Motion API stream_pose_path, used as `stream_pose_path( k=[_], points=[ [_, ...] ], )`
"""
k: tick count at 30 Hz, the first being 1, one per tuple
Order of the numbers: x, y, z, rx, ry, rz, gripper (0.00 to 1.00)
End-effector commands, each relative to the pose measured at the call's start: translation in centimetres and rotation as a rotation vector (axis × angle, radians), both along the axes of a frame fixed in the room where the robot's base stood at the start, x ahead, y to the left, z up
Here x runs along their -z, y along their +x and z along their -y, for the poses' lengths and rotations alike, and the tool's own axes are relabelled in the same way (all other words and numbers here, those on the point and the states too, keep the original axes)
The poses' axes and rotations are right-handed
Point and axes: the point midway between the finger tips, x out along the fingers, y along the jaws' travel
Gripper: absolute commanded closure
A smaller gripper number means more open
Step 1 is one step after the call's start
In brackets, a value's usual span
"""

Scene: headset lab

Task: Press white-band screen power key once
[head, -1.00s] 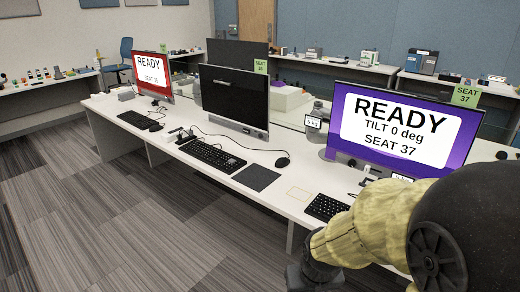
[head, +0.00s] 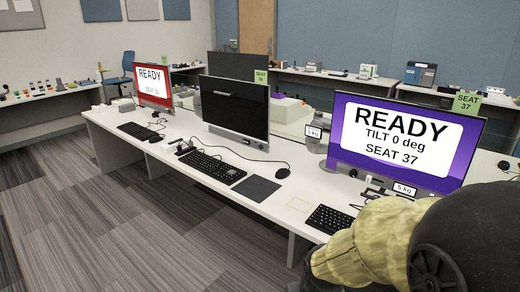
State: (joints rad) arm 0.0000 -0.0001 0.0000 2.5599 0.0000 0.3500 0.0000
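The middle screen (head: 234,108), with the SEAT 36 tag (head: 261,76), is dark and stands upright on the long white desk. A light grey band (head: 239,137) runs along its lower edge; a power key is too small to make out. The left screen (head: 152,86) is red-framed and reads READY. The right screen (head: 400,140) is purple and reads READY, TILT 0 deg, SEAT 37. I cannot tell for certain which screen is the white-band one. My arm, with a pale yellow sleeve, fills the lower right; my gripper's fingers do not show.
Keyboards (head: 211,167), a mouse (head: 283,173) and a dark mat (head: 256,188) lie before the screens on the white desk (head: 225,203). A 5 kg block (head: 404,189) is by the right screen. The carpeted floor (head: 160,230) at left front is clear.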

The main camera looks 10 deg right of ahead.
Motion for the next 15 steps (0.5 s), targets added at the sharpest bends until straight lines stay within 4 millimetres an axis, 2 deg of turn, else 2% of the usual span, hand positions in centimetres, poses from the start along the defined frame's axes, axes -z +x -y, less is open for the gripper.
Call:
stream_pose_path(
  k=[1, 4, 5, 15],
  points=[
    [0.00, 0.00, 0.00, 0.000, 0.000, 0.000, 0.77],
    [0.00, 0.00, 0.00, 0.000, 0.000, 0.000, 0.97],
    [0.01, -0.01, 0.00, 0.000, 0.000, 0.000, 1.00],
    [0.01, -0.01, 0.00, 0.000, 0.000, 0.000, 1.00]
  ],
)
